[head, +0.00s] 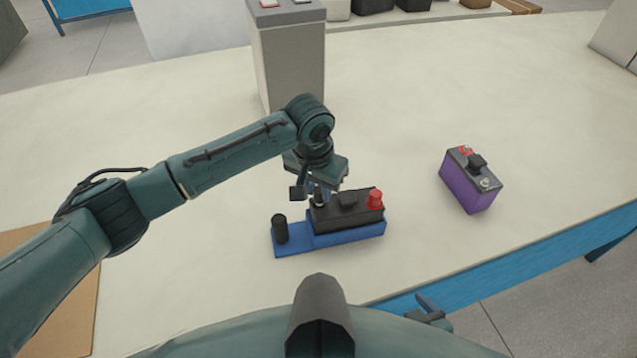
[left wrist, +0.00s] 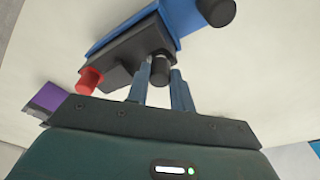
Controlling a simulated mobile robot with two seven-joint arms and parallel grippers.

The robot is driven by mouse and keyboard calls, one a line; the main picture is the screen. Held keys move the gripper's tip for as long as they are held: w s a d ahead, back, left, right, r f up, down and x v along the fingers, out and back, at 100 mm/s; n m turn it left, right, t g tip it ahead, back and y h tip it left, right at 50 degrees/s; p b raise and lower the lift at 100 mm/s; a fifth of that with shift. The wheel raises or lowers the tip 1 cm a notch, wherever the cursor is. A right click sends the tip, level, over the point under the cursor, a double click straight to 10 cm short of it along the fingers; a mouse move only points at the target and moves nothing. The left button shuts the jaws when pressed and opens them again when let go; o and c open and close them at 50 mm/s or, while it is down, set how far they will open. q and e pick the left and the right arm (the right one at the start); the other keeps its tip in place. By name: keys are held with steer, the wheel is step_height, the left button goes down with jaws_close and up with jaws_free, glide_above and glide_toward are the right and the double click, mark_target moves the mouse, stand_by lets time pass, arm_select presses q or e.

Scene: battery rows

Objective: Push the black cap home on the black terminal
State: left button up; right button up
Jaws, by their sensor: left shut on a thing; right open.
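A black battery (head: 335,216) sits on a blue tray (head: 345,238), and a red cap (head: 375,199) stands on its right terminal. My left gripper (head: 322,197) is over the battery's left end, pointing down. In the left wrist view its two fingers (left wrist: 160,92) are shut on a small dark cylinder, the black cap (left wrist: 160,69), at the black terminal. The terminal is hidden under it, so I cannot tell how far down the cap sits. My right gripper (head: 430,306) is open at the bottom of the head view, away from the tray.
A black upright cylinder (head: 280,229) stands on the tray's left end, close to my left gripper. A purple battery (head: 470,190) stands apart to the right. A grey pillar (head: 288,65) is behind my left arm. The table (head: 480,90) is otherwise mostly clear.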

arm_select(q)
steer(key=shift+f, duration=0.55)
stand_by(0.9)
steer(key=o, duration=1)
steer(key=shift+o, duration=0.4)
steer(key=o, duration=0.4)
steer(key=shift+d+r, duration=0.1)
steer(key=shift+r, duration=3.45)
